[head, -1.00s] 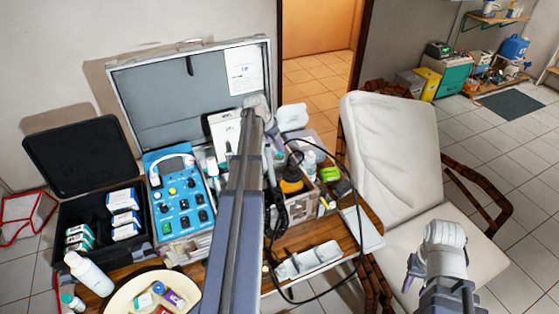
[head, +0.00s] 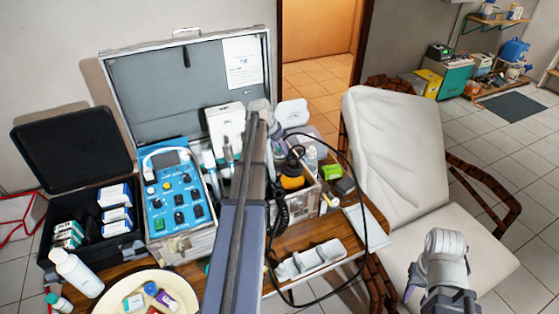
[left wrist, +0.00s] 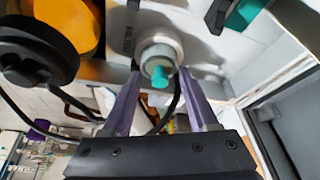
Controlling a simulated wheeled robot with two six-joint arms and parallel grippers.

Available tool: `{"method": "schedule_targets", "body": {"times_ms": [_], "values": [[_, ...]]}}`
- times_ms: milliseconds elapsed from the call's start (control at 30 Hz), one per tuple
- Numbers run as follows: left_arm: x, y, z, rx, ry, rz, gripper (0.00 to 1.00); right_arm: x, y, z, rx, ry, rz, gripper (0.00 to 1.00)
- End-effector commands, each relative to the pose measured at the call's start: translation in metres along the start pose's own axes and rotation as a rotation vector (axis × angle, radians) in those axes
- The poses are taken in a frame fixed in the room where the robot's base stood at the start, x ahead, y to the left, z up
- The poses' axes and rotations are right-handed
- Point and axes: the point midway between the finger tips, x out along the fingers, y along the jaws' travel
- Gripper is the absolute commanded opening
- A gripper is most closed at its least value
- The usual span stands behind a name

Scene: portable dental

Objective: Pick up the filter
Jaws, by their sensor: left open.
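In the left wrist view, a white round cylinder with a teal tip (left wrist: 160,58) faces the camera between my finger ends; it may be the filter, but I cannot be sure. My left gripper (left wrist: 160,76) is open, with one purple finger on each side of the cylinder's lower part. I cannot tell whether they touch it. In the head view my left arm covers this spot, and its gripper is hidden above the organizer beside the open case. My right gripper's purple finger (head: 413,281) shows at the lower right, away from the table; its opening is not clear.
An orange bottle with a black top (left wrist: 65,30) stands close beside my left gripper; it also shows in the head view (head: 292,180). A black cable (head: 352,160) loops nearby. The open silver case (head: 190,85), blue control unit (head: 175,195) and cream bowl (head: 110,303) crowd the table.

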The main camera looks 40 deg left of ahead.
Motion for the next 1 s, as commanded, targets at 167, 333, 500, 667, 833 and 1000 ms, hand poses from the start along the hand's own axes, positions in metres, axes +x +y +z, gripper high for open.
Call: {"method": "schedule_targets", "body": {"times_ms": [167,333,500,667,833,1000], "values": [[-0.0003,0.0001,-0.0004,0.0,0.0,0.0,0.6,-0.0005,0.0,0.0,0.0,0.0,0.0,0.4],[-0.0004,0.0,-0.0003,0.0,0.0,0.0,0.44,-0.0005,0.0,0.0,0.0,0.0,0.0,0.4],[-0.0004,0.0001,-0.0002,0.0,0.0,0.0,0.25,-0.0005,0.0,0.0,0.0,0.0,0.0,0.4],[-0.0003,0.0,-0.0002,0.0,0.0,0.0,0.07,-0.0004,0.0,0.0,0.0,0.0,0.0,0.4],[-0.0003,0.0,-0.0002,0.0,0.0,0.0,0.0,-0.0004,0.0,0.0,0.0,0.0,0.0,0.4],[-0.0003,0.0,-0.0002,0.0,0.0,0.0,0.0,-0.0004,0.0,0.0,0.0,0.0,0.0,0.4]]}}
